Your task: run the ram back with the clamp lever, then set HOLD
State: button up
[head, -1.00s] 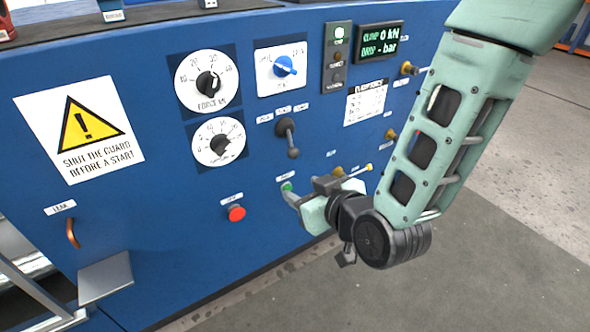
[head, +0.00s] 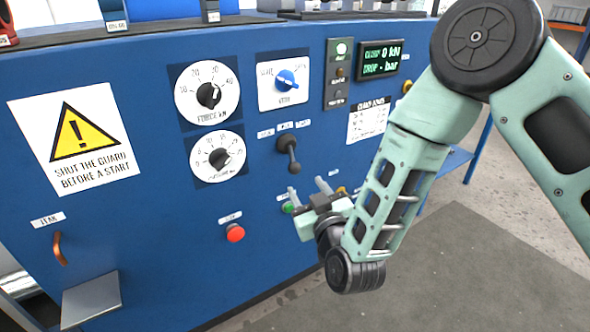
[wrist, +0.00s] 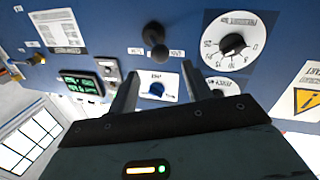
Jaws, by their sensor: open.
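A black lever (head: 288,150) with a round boot and a knob stands out from the blue panel, its knob pointing down; I take it to be the clamp lever. The wrist view also shows this lever (wrist: 155,40), beyond the fingertips. Above it sits a blue selector knob (head: 288,79) on a white plate, its marks too small to read surely; it shows between the fingers in the wrist view (wrist: 156,90). The green display (head: 380,57) reads clamp 0 kN and drop a dash. My gripper (head: 307,188) is open and empty, just below the lever, fingers pointing up.
A force dial (head: 207,93) and a second dial (head: 217,156) sit left of the lever. A red button (head: 236,233) and a partly covered green button (head: 289,207) are low on the panel. A warning sign (head: 75,138) is at left. The floor at right is clear.

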aim_at(298, 173)
jog(key=x, duration=0.9)
grip_shut()
jog(key=shift+d+f, duration=0.1)
